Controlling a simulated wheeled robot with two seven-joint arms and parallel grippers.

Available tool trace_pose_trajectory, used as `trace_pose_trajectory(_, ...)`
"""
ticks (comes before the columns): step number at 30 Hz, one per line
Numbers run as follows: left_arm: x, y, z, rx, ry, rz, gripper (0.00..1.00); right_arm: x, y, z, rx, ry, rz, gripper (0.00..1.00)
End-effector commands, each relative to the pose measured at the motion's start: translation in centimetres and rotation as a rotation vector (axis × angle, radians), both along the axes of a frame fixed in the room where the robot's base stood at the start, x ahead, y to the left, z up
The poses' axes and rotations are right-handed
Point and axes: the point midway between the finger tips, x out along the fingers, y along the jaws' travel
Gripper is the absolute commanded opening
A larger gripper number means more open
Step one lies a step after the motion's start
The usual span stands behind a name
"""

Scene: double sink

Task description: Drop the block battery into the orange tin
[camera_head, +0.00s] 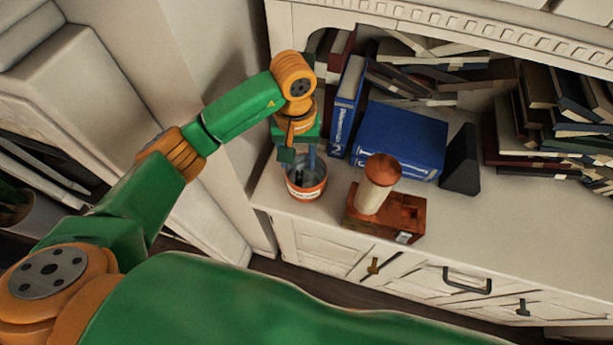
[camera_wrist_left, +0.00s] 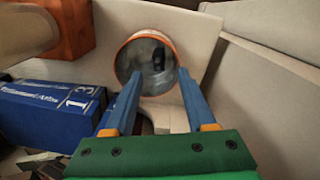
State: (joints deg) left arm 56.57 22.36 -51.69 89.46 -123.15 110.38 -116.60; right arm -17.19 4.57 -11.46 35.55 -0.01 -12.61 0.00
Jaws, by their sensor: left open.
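The orange tin (camera_head: 306,188) stands on the cabinet top near its left end, with a pale label band and a grey metallic inside. In the left wrist view the tin (camera_wrist_left: 122,62) is seen through its open mouth. A small dark object, which looks like the block battery (camera_wrist_left: 158,59), is inside the tin, partly in shadow. My left gripper (camera_head: 301,164) is just above the tin's mouth, pointing down. Its blue fingers (camera_wrist_left: 160,76) are apart with nothing between them. My right gripper is out of view.
A brown wooden box with a pale cylinder (camera_head: 372,192) stands right of the tin. Blue books (camera_head: 402,140) lie and stand behind. A dark wedge (camera_head: 461,160) and piles of books fill the shelf farther right. The cabinet's front right top is clear.

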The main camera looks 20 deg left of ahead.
Motion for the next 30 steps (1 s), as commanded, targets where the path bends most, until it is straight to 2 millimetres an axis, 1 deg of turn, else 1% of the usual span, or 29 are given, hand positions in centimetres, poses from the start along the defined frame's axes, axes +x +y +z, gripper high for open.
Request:
trace_pose_trajectory(2,0.0,0.0,0.1,0.000,-0.001,0.000,0.56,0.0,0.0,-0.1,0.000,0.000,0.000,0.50)
trace_pose_trajectory(4,0.1,0.0,0.9,-0.001,-0.005,0.000,0.56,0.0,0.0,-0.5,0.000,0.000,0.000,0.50)
trace_pose_trajectory(6,0.2,0.0,2.3,0.001,-0.007,0.000,0.56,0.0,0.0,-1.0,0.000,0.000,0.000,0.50)
trace_pose_trajectory(9,0.2,0.1,4.8,0.002,-0.007,0.001,0.56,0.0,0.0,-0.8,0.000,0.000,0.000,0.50)
trace_pose_trajectory(12,0.1,0.0,6.4,0.001,-0.005,0.000,0.56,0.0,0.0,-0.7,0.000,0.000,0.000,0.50)
trace_pose_trajectory(13,0.1,0.0,6.7,0.001,-0.003,0.000,0.56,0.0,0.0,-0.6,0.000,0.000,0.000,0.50)
trace_pose_trajectory(16,0.0,0.0,7.1,0.000,0.000,0.000,0.56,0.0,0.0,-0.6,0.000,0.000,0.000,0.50)
trace_pose_trajectory(30,0.0,0.0,7.1,0.000,0.001,0.000,0.56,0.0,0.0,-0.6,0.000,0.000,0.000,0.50)
